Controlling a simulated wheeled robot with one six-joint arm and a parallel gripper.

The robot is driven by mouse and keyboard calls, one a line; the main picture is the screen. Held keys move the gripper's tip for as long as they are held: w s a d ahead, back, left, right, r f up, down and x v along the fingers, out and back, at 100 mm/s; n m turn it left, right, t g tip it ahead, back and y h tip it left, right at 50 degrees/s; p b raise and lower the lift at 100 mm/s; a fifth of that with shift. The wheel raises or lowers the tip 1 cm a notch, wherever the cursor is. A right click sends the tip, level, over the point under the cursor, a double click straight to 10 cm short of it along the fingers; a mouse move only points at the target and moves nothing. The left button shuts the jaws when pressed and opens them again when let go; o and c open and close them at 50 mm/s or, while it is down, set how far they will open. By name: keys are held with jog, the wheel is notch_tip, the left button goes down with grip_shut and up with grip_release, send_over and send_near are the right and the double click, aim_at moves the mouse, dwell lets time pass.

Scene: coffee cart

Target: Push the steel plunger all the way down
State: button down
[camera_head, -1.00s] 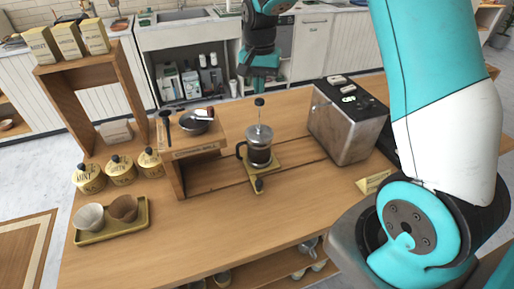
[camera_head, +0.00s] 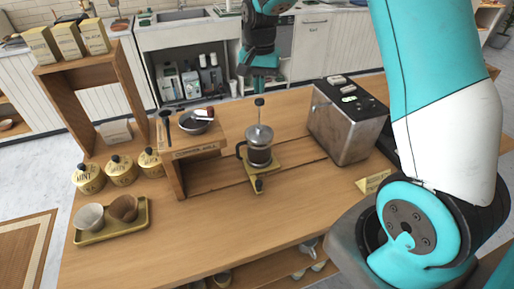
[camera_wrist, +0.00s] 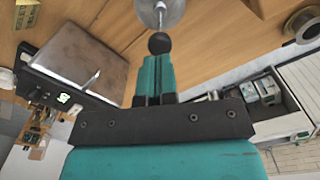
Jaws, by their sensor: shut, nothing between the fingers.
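The French press (camera_head: 259,152) stands upright on a small wooden base in the middle of the counter, dark inside, with its handle to the left. Its steel plunger rod rises from the lid to a black knob (camera_head: 259,102). In the wrist view the knob (camera_wrist: 159,43) is just beyond my fingertips, with the round steel lid (camera_wrist: 160,10) behind it. My gripper (camera_wrist: 156,60) is shut and empty, its teal fingers together. In the head view my gripper (camera_head: 260,88) appears just above or behind the knob; I cannot tell whether they touch.
A steel machine (camera_head: 348,125) stands right of the press. A wooden shelf with a dark pan (camera_head: 195,122) is to the left. Several yellow canisters (camera_head: 120,168) and a tray (camera_head: 138,226) with two cups are farther left. The front counter is clear.

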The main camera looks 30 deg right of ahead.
jog(key=shift+f+b, duration=2.85)
jog(key=shift+f, duration=2)
notch_tip(320, 180, up, 8)
jog(key=p, duration=0.6)
jog(key=shift+r+p, duration=0.1)
jog(key=shift+p, duration=0.2)
dwell(0.5)
jog(key=s+a+r+n+y+b, duration=0.2)
jog(key=s+a+r+n+b, duration=0.25)
jog(key=s+a+n, duration=0.6)
jog(key=s+a+n+y+b, duration=0.1)
jog(key=s+a, duration=0.3)
jog(key=s, duration=0.5)
jog(key=s+a+n+y+b, duration=0.1)
jog(key=s+a+n, duration=0.2)
jog(key=s, duration=0.6)
jog(key=shift+a+r+n, duration=0.3)
jog(key=shift+a+n, duration=0.05)
jog(key=shift+a, duration=0.25)
